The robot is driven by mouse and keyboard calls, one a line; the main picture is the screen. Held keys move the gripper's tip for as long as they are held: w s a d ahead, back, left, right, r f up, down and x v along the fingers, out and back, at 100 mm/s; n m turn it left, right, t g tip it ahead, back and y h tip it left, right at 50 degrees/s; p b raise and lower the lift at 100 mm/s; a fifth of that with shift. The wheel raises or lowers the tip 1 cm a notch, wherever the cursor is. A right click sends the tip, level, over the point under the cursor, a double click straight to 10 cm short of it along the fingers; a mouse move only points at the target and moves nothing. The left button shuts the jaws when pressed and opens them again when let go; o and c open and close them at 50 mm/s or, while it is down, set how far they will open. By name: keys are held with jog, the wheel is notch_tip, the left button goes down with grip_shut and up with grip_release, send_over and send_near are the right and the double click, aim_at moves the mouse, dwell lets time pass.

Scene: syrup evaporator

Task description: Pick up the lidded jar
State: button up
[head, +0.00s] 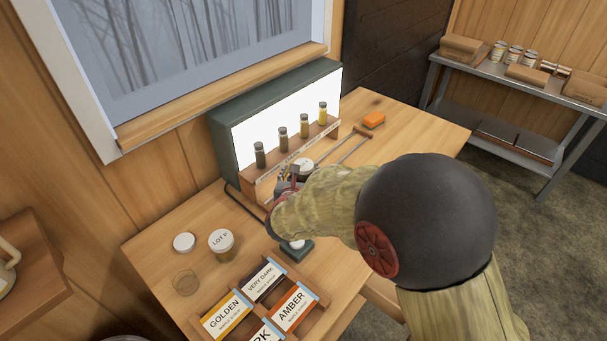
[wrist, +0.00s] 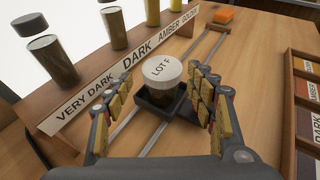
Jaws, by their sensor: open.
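A lidded jar (wrist: 162,85) with dark contents and a white lid marked LOT F stands upright in a small black tray on rails in the wrist view. My gripper (wrist: 163,76) is open, with one finger on each side of the jar in that view and a visible gap on both sides. In the head view, a white lid (head: 304,164) shows just beyond my gripper (head: 286,184); my arm hides much there. Another lidded jar (head: 221,243), also marked LOT, stands on the table at the left.
A rack (head: 290,163) of sample bottles stands before a lit panel (head: 262,125). Left are a white lid (head: 184,242) and an empty glass (head: 185,282). A card holder (head: 262,307) lies in front. An orange block (head: 373,120) lies at the back right.

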aim_at(303, 166)
jog(key=b+x, duration=0.1)
jog(key=x, duration=0.3)
jog(key=shift+w+d, duration=0.1)
jog(key=shift+d, duration=0.1)
jog(key=shift+c, duration=1.2)
jog(key=c, duration=0.7)
jog(key=shift+r, duration=0.15)
jog(key=shift+c, duration=0.9)
